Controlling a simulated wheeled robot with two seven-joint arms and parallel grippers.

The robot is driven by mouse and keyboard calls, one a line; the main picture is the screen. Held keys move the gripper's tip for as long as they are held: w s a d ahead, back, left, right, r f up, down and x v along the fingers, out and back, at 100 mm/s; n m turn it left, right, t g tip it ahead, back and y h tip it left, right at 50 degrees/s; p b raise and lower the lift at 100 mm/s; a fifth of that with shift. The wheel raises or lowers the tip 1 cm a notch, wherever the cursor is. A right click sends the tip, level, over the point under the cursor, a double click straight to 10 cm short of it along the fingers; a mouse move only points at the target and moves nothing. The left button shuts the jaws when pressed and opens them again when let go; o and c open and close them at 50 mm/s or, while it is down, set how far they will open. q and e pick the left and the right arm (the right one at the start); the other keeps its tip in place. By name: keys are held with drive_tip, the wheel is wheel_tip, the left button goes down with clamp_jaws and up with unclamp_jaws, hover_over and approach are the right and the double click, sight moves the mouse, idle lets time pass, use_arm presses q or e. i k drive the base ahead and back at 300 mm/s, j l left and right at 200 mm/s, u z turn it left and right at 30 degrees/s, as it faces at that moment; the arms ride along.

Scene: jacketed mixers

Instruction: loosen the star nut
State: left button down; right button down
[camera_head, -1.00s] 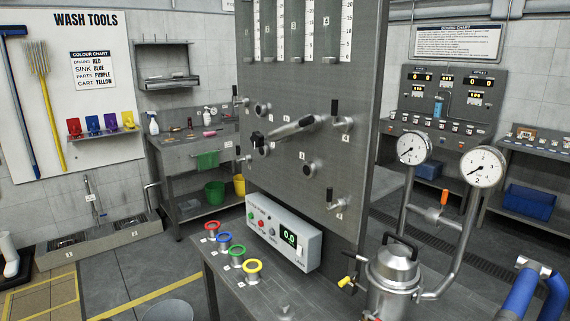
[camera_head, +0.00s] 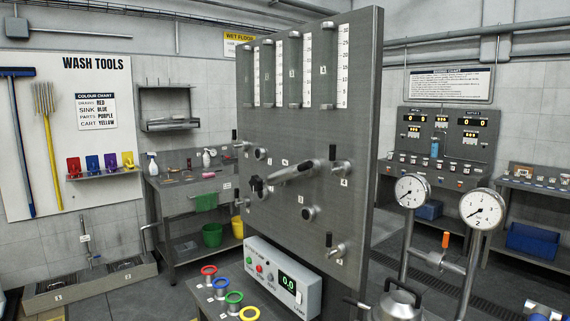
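A small black knob with lobes (camera_head: 257,185) sits on the grey upright panel (camera_head: 320,235), at the left end of a thick metal spout (camera_head: 292,174). It looks like the star nut, but it is too small to be sure. Part of the panel behind it is hidden. Neither of my grippers shows in this view, and nothing is touching the knob.
Small valves (camera_head: 341,167) with black handles stick out of the panel. A white console (camera_head: 283,278) stands below it, beside several coloured rings (camera_head: 234,297). A lidded metal vessel (camera_head: 397,302) and two dial gauges (camera_head: 482,208) stand at the right front.

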sight(255, 183)
drive_tip(key=i+j+z, duration=0.7)
drive_tip(key=j, duration=0.3)
drive_tip(key=k+l, duration=0.05)
drive_tip(key=k, duration=0.05)
